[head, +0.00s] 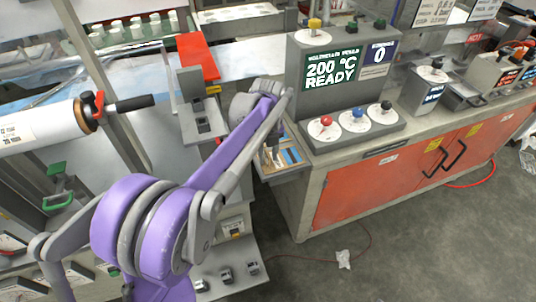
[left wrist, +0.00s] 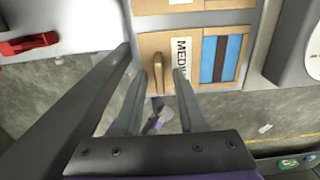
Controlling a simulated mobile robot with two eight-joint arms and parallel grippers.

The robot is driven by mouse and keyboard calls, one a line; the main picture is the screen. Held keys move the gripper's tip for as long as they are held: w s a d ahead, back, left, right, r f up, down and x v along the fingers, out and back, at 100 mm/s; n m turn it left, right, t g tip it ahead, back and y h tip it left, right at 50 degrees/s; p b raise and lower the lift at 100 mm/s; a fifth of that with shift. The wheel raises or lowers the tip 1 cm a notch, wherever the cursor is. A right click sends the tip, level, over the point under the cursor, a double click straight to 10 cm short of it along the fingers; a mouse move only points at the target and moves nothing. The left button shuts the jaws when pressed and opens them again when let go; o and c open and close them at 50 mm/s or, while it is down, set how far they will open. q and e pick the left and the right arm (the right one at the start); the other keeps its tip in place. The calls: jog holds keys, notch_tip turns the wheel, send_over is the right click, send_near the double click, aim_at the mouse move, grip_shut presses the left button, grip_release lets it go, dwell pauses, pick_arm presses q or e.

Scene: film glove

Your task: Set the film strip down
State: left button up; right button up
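My left gripper (head: 270,155) reaches over a small tan tray at the front left corner of the counter. In the left wrist view its two fingers (left wrist: 157,90) stand apart, with a visible gap between them. I see no film strip clearly held between them. A faint pale, see-through patch with a purple bit shows in the gap, and I cannot tell what it is. The tan tray (left wrist: 205,88) lies just beyond the fingertips, with a raised tan bar (left wrist: 158,74), a partly hidden white label (left wrist: 181,53) and blue strips (left wrist: 215,60). My right gripper is not in view.
An orange-doored cabinet (head: 375,185) is below. A roll (head: 45,125) with a black handle is at left. Open floor lies front right.

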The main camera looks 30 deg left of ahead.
pick_arm(q)
notch_tip(320, 180, up, 12)
jog(key=p, duration=0.1)
jog(key=s+d+f+n+t, duration=0.1)
jog(key=s+d+f+n, duration=0.2)
jog(key=s+f+n, duration=0.2)
jog(key=s+d+f+n+t, duration=0.2)
jog(key=s+d+f+n, duration=0.2)
jog(key=s+n, duration=0.6)
jog(key=s+d+f+n+t, duration=0.2)
jog(key=s+f+n, duration=0.3)
jog(key=n, duration=0.6)
jog(key=shift+s+d+f, duration=0.3)
jog(key=shift+s+d, duration=0.4)
jog(key=shift+s, duration=0.55)
